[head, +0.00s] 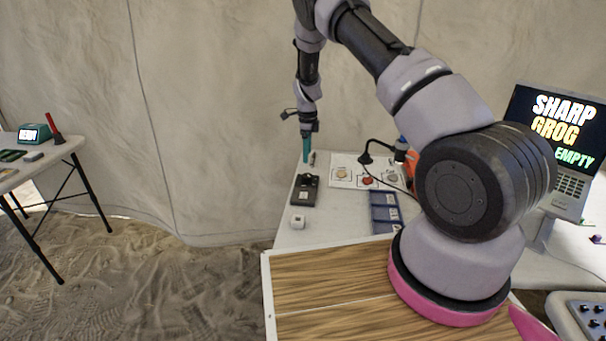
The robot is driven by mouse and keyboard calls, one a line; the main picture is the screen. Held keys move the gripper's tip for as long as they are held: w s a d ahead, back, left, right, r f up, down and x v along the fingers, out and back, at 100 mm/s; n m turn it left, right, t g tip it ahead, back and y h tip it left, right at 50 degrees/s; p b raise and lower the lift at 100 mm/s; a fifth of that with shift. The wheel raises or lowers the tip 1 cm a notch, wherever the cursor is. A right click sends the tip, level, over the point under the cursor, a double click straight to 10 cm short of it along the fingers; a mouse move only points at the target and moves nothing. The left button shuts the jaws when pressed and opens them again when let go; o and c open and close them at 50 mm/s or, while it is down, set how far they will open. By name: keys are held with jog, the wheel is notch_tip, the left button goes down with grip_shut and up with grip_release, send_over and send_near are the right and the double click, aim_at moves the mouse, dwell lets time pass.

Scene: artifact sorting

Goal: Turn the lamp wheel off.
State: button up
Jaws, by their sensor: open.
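My gripper (307,148) hangs down, with narrow teal fingers, above the far left part of the white table (272,238). It is open, and I see nothing between its fingers. The gap between the fingers is too small to make out. A dark box (305,189) with raised parts on top lies just below and in front of the fingertips. A small black lamp-like thing with a curved neck (366,157) stands to the right of the gripper. A small white block (297,221) sits nearer to me. I cannot tell which part is the lamp wheel.
A white sheet with coloured pictures (343,172) and blue trays (382,200) lie right of the dark box. A laptop (557,140) stands at the right. A side table (70,146) with a red-handled tool stands far left. Sandy floor lies between the tables.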

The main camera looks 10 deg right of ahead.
aim_at(307, 175)
notch_tip(307, 175, down, 9)
jog(key=shift+f, duration=0.15)
jog(key=shift+c, duration=0.3)
grip_shut()
